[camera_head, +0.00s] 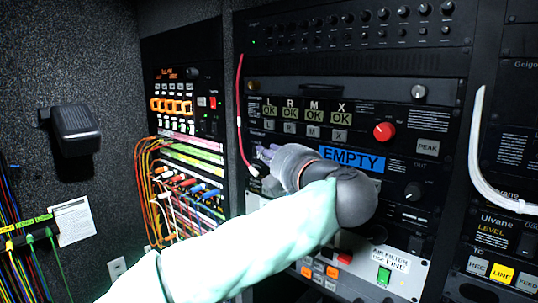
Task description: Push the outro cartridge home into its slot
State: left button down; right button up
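My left arm comes in from the lower left in a pale sleeve and bends back at the wrist. My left gripper (264,160) is at the front of the rack unit, left of the blue display reading EMPTY (347,158). A small purple patch (264,153) shows at its fingertips; I cannot tell whether it is the outro cartridge or part of the panel. The slot and any cartridge are hidden behind my gripper and wrist or cannot be made out. Whether the fingers are open or shut is unclear. My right gripper is not in view.
Above the gripper are several green OK indicators (313,116) and a red knob (384,131). A red cable (240,110) hangs just left of the gripper. Orange patch cables (150,190) hang further left. A white cable (478,150) loops at the right.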

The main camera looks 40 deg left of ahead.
pick_arm(q)
jog(key=shift+w, duration=0.55)
jog(key=c, duration=1)
grip_release()
jog(key=shift+d, duration=0.15)
jog(key=shift+s+d, duration=0.1)
jog(key=shift+d, duration=0.1)
jog(key=v, duration=1.1)
jog(key=shift+s, duration=0.15)
jog(key=shift+d, duration=0.15)
